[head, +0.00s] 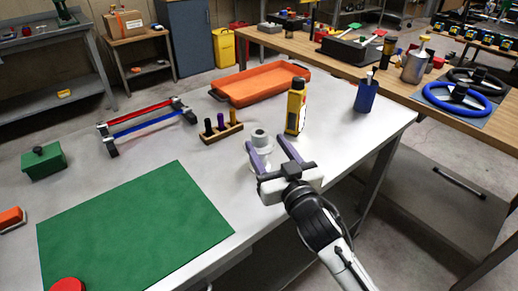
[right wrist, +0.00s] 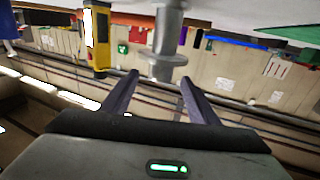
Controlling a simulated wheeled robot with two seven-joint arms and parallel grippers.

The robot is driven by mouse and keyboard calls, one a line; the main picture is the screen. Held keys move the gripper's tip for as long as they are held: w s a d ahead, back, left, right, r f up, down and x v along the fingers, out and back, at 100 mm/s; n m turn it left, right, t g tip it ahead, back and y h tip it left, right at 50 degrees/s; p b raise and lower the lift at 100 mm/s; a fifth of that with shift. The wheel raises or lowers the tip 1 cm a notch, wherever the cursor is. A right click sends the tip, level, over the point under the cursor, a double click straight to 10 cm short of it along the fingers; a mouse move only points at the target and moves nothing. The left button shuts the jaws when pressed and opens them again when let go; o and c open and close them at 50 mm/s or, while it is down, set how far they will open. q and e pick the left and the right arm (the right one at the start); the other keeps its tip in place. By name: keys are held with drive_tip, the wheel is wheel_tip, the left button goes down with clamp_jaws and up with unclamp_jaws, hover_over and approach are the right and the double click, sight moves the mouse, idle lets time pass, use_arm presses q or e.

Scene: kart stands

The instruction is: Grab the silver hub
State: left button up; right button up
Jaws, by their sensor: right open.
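The silver hub (head: 260,138) stands upright on the grey table, just beyond the wooden block's right end. My right gripper (head: 267,142) is open, and its two purple fingers point at the hub from the near side. In the right wrist view the hub (right wrist: 167,45) shows between and just ahead of the fingertips (right wrist: 159,78). I cannot tell whether a finger touches it. The hub's lower part is partly hidden by the left finger in the head view. My left gripper is not in view.
A yellow bottle (head: 295,107) stands close behind the right finger. A green mat (head: 135,225) covers the front left.

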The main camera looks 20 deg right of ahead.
sight(263, 141)
drive_tip(key=w, duration=0.5)
drive_tip(key=shift+w+a+f, duration=0.15)
drive_tip(key=shift+w+f, duration=0.05)
drive_tip(key=shift+r, duration=0.15)
clamp_jaws()
